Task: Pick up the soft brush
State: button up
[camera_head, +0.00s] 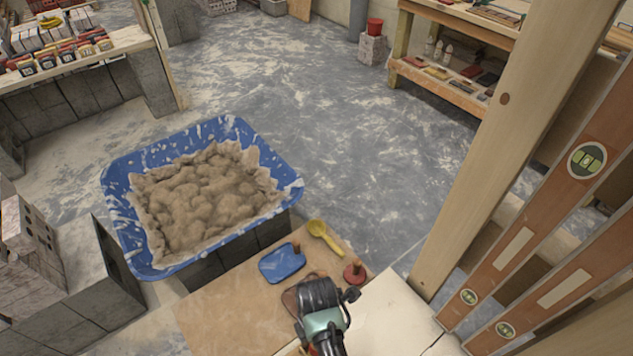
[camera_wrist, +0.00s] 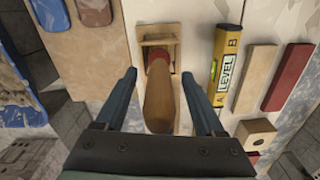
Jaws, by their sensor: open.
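A tool with a thick wooden handle and a red collar (camera_wrist: 158,92), which looks like the soft brush, lies on a pale board in the wrist view. Its wooden head is at the top, and its bristles are not clearly visible. My gripper (camera_wrist: 159,75) is open, with one blue finger on each side of the handle and gaps on both sides. The handle's near end reaches toward the gripper's palm. In the head view my gripper and wrist (camera_head: 322,318) are over the board at the bottom middle, and I cannot make out the brush there.
A yellow level (camera_wrist: 226,62) lies right of the handle, then a tan block (camera_wrist: 255,80) and a red block (camera_wrist: 288,77). A blue float (camera_head: 282,263), a yellow scoop (camera_head: 322,236) and a red-based tool (camera_head: 354,273) lie on the board. A blue mortar tub (camera_head: 118,190) stands left.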

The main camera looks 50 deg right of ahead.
grip_shut()
dwell(0.3)
notch_tip(320, 180, up, 10)
jog(key=shift+r+p, duration=0.1)
jog(key=shift+p, duration=0.2)
jog(key=c, duration=0.6)
grip_release()
grip_shut()
dwell(0.7)
